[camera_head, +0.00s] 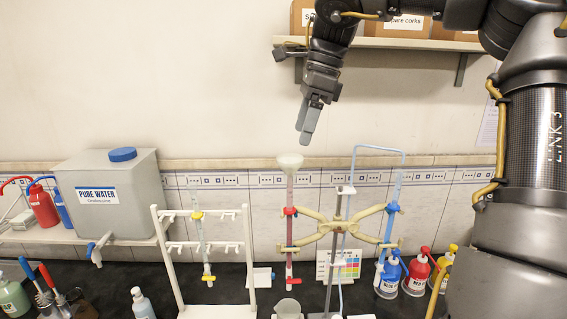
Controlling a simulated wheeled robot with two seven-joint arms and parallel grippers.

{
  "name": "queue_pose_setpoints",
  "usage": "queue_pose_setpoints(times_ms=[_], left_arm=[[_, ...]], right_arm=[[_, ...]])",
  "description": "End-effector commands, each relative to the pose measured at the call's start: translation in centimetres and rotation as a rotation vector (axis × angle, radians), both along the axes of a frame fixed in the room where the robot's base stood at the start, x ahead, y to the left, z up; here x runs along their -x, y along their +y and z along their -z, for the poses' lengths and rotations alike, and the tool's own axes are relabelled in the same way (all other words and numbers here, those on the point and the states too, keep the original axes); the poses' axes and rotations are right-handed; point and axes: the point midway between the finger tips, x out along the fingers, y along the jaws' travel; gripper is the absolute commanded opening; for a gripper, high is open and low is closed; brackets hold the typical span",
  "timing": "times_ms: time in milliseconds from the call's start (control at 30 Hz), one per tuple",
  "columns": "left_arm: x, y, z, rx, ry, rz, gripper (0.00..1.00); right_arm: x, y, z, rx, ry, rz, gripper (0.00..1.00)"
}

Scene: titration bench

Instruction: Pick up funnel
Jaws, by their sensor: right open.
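My left gripper is not in view.
A grey pure water container (120,215) stands at the left. A white burette rack (205,248) is left of the burette. Bottles with red, blue and yellow pumps (416,270) stand right. A shelf with boxes (385,43) is behind my right arm.

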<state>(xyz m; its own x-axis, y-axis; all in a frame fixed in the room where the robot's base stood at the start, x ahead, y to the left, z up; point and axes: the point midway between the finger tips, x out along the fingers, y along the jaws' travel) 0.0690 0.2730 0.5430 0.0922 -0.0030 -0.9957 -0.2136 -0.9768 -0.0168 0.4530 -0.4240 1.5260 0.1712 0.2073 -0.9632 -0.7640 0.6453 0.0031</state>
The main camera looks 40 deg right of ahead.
Motion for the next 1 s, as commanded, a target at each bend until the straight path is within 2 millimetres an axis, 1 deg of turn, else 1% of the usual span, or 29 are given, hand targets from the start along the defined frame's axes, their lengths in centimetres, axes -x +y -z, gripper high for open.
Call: queue_pose_setpoints(times_ms=[100, 300, 400, 567, 767, 800, 900, 1000], left_arm=[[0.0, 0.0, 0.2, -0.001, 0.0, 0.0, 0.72], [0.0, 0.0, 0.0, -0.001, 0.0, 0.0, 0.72], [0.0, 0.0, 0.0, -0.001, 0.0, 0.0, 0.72], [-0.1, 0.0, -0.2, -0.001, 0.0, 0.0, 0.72], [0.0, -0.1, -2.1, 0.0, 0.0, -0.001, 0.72], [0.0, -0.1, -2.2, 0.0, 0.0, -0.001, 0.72], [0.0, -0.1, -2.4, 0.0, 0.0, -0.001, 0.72], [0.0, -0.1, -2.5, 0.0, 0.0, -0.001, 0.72]], right_arm=[[-0.4, 0.4, 2.0, -0.002, 0.003, -0.005, 0.76], [-1.0, 1.0, 4.5, 0.0, 0.0, -0.005, 0.76], [-1.1, 1.2, 5.0, 0.0, -0.001, -0.003, 0.76], [-1.1, 1.2, 5.2, 0.0, -0.001, -0.002, 0.76], [-1.8, 1.8, 7.5, -0.003, 0.002, -0.004, 0.76], [-1.9, 1.9, 8.2, -0.002, 0.002, -0.004, 0.76], [-2.1, 2.1, 9.3, -0.001, 0.001, -0.003, 0.76], [-2.2, 2.2, 9.9, -0.001, -0.001, -0.001, 0.76]])
